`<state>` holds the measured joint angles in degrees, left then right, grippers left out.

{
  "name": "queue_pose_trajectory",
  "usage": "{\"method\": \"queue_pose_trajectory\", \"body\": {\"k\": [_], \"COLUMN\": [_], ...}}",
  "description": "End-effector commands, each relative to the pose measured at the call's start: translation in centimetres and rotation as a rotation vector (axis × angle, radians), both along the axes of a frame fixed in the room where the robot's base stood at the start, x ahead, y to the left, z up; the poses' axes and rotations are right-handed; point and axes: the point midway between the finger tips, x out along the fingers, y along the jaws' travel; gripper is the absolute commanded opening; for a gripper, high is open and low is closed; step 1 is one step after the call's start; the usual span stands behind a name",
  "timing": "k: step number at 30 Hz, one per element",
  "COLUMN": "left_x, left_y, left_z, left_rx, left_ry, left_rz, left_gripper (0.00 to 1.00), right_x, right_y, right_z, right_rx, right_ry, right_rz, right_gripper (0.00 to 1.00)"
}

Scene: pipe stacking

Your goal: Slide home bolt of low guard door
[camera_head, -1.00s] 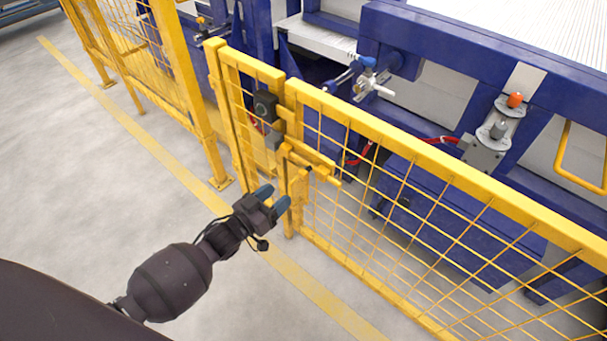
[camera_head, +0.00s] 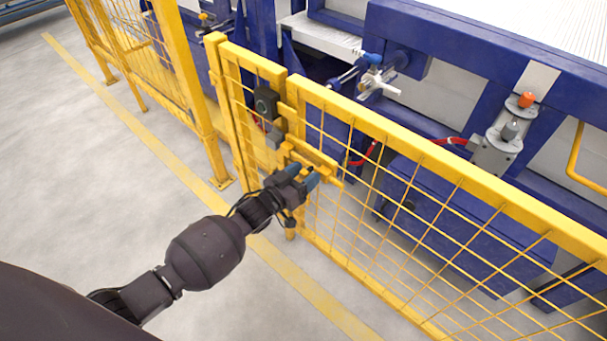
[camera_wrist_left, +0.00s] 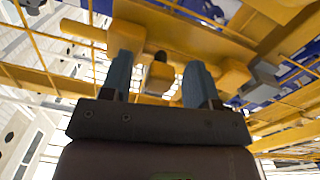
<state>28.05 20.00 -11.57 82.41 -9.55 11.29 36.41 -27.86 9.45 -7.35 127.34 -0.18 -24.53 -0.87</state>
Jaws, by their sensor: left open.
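The low yellow mesh guard (camera_head: 430,160) runs from the centre to the lower right, beside a narrower mesh panel (camera_head: 232,90). The yellow bolt assembly (camera_head: 318,158) sits near the guard's upright edge. My left gripper (camera_head: 304,175) is at the bolt, its blue-grey fingers open and partly covering it. In the left wrist view, the yellow bolt bar (camera_wrist_left: 175,33) crosses beyond the fingertips. A yellow block with a dark tip (camera_wrist_left: 160,75) shows between the two fingers (camera_wrist_left: 160,72); I cannot tell whether they touch it. My right gripper is not in view.
A black box (camera_head: 265,103) is mounted on the guard above the bolt. Blue machinery (camera_head: 450,215) with red hoses stands behind the mesh. A taller yellow fence (camera_head: 150,75) is at the left. The grey floor (camera_head: 100,190) in front is clear, with a yellow line.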

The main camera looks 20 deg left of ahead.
Motion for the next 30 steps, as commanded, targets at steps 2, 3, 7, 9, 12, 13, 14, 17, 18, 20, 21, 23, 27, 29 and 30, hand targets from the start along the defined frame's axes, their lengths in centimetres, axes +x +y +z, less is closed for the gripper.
{"method": "queue_pose_trajectory", "body": {"k": [2,3,7,9,12,13,14,17,18,20,21,23,27,29,30], "left_x": [0.0,0.0,0.0,0.0,0.0,0.0,0.0,0.0,0.0,0.2,0.3,0.7,1.5,1.7,1.8], "left_y": [0.0,0.0,0.0,0.0,0.0,0.0,0.0,0.0,0.1,0.5,1.0,2.0,4.2,4.9,5.2], "left_z": [0.0,0.0,0.0,0.0,0.0,0.0,0.0,0.0,0.0,0.0,0.0,0.0,-0.1,-0.1,-0.1], "left_rx": [0.000,0.000,0.000,0.000,0.000,0.000,0.000,0.000,0.001,0.003,0.004,0.005,0.005,0.005,0.004], "left_ry": [0.000,0.000,0.000,0.000,0.000,0.000,0.000,0.000,0.000,0.000,-0.001,0.000,0.000,0.001,0.001], "left_rz": [0.000,0.000,0.000,0.000,0.000,0.000,0.000,0.000,0.000,0.000,0.000,0.001,0.001,0.001,0.001], "left_gripper": [0.55,0.52,0.32,0.21,0.06,0.01,0.00,0.00,0.00,0.00,0.00,0.00,0.00,0.00,0.00], "right_x": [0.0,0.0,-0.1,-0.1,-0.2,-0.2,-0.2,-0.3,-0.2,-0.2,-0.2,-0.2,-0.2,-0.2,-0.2], "right_y": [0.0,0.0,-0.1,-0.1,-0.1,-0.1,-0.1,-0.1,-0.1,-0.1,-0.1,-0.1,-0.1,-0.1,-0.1], "right_z": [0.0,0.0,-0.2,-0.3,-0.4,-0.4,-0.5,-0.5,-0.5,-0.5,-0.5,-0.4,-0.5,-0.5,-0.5], "right_rx": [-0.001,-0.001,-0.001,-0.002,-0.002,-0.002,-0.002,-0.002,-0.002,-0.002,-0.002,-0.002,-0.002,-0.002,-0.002], "right_ry": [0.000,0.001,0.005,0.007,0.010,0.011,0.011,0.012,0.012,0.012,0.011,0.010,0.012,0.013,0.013], "right_rz": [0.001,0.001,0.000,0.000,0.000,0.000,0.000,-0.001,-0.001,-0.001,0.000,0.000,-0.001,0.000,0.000], "right_gripper": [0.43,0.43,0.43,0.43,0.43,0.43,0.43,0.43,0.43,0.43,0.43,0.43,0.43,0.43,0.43]}}
